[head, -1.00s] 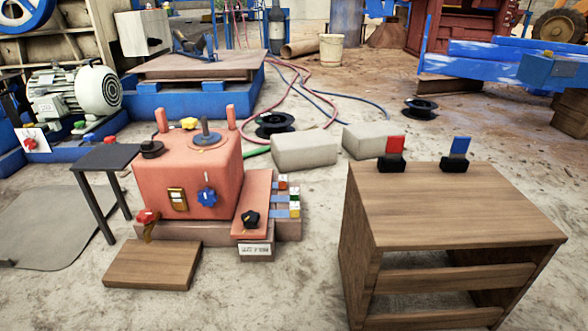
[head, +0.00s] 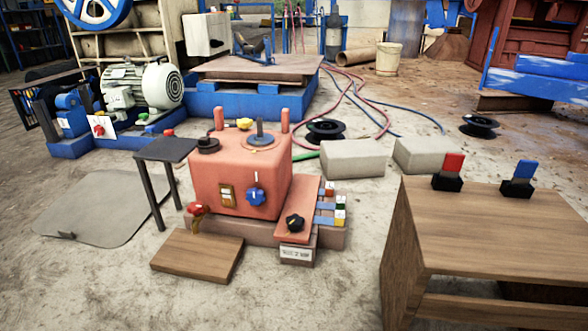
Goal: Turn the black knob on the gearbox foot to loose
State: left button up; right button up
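The black knob (head: 294,223) sits on the sloped top of the red foot (head: 300,208) at the right front of the gearbox. A small white label plate (head: 296,253) is on the foot's front face below the knob; its text is too small to read. The red gearbox (head: 238,180) stands on the ground and carries a blue star knob (head: 255,197) and a brass plate on its front. A red-handled valve (head: 196,209) is at its lower left. Neither of my grippers shows in the head view.
A wooden board (head: 197,256) lies in front of the gearbox. A dark stand (head: 165,150) is at its left. A wooden crate table (head: 500,235) with red and blue tags stands at the right. Grey blocks (head: 352,158) lie behind. Bare ground lies between foot and table.

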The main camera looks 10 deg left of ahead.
aim_at(294, 222)
jog(key=i+j+u, duration=0.1)
jog(key=i+j, duration=0.15)
jog(key=i, duration=0.2)
jog(key=i+j+u, duration=0.15)
jog(key=i, duration=0.3)
jog(key=i+j+u, duration=0.1)
jog(key=i, duration=0.4)
jog(key=i+j+u, duration=0.1)
jog(key=i+j, duration=0.15)
jog(key=i, duration=0.2)
